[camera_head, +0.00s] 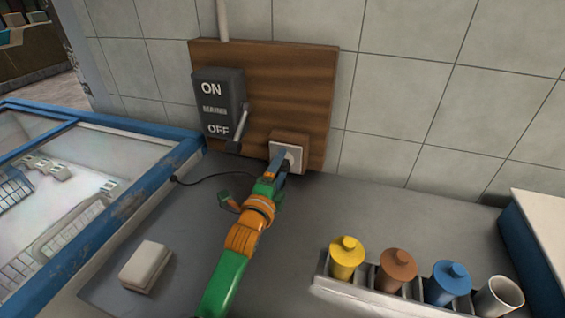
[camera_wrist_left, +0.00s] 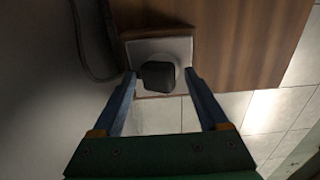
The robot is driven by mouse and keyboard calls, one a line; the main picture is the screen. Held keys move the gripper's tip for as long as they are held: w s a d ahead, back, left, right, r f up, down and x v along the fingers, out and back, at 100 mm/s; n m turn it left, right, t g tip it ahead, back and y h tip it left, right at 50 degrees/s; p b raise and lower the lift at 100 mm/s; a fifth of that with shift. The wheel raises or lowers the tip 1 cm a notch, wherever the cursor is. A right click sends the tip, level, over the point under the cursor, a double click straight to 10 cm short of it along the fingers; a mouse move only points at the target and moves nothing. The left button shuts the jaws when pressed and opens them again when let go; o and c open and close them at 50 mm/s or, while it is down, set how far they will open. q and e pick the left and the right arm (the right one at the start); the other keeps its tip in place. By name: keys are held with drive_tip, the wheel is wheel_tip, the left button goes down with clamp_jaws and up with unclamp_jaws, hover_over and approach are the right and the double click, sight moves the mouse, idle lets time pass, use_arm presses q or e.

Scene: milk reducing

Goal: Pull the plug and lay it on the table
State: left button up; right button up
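A white wall socket (camera_head: 297,150) is on the wooden board; it also shows in the left wrist view (camera_wrist_left: 182,48). The black plug (camera_wrist_left: 158,76) sits at the socket, seen in the left wrist view; in the head view my gripper largely hides it. My left gripper (camera_wrist_left: 160,74) is open, one blue finger on each side of the plug, with a visible gap on both sides. In the head view my left gripper (camera_head: 282,160) reaches the socket. A dark cable (camera_head: 200,177) runs along the grey table (camera_head: 330,212). My right gripper is not in view.
An ON/OFF mains box (camera_head: 212,100) with a lever is left of the socket. A white block (camera_head: 146,264) lies front left. A rack with yellow (camera_head: 346,258), brown and blue containers and a white cup (camera_head: 498,297) stands front right. The table middle is clear.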

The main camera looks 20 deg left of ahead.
use_arm(q)
drive_tip(key=shift+f, duration=0.2)
idle(0.4)
drive_tip(key=shift+w, duration=0.1)
clamp_jaws()
drive_tip(key=shift+o, duration=1.6)
unclamp_jaws()
drive_tip(key=shift+w+f, duration=0.1)
drive_tip(key=shift+w, duration=0.05)
drive_tip(key=s, duration=0.7)
drive_tip(key=shift+s+a, duration=0.1)
